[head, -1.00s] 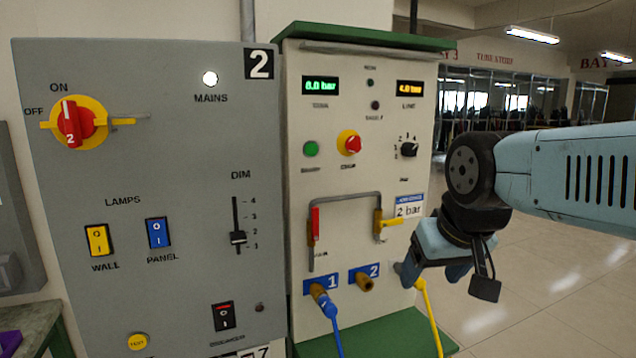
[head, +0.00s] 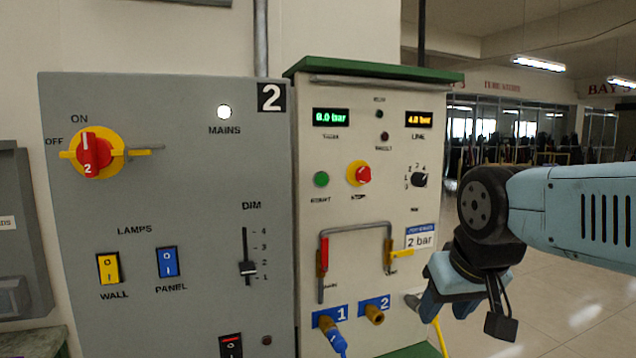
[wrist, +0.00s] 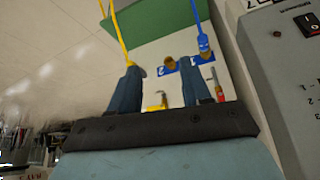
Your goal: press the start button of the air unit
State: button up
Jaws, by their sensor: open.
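The air unit (head: 345,215) is a cream panel with a green top, right of the grey panel in the head view. Its green button (head: 321,179) sits on the left, below the green display; the lettering under it is blurred. A red knob on a yellow ring (head: 360,174) is just right of it. My gripper (head: 445,312) is open and empty at the unit's lower right, below and well right of the green button. In the wrist view my two dark blue fingers (wrist: 160,68) stand apart before the unit's lower part; the green button does not show there.
A grey pipe handle (head: 357,228) with red and yellow levers stands out from the unit. Below it are ports 1 and 2, with a blue hose (head: 333,339) in port 1. The grey panel (head: 200,215) with switches is on the left. Open floor lies right.

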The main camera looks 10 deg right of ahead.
grip_shut()
dwell(1.3)
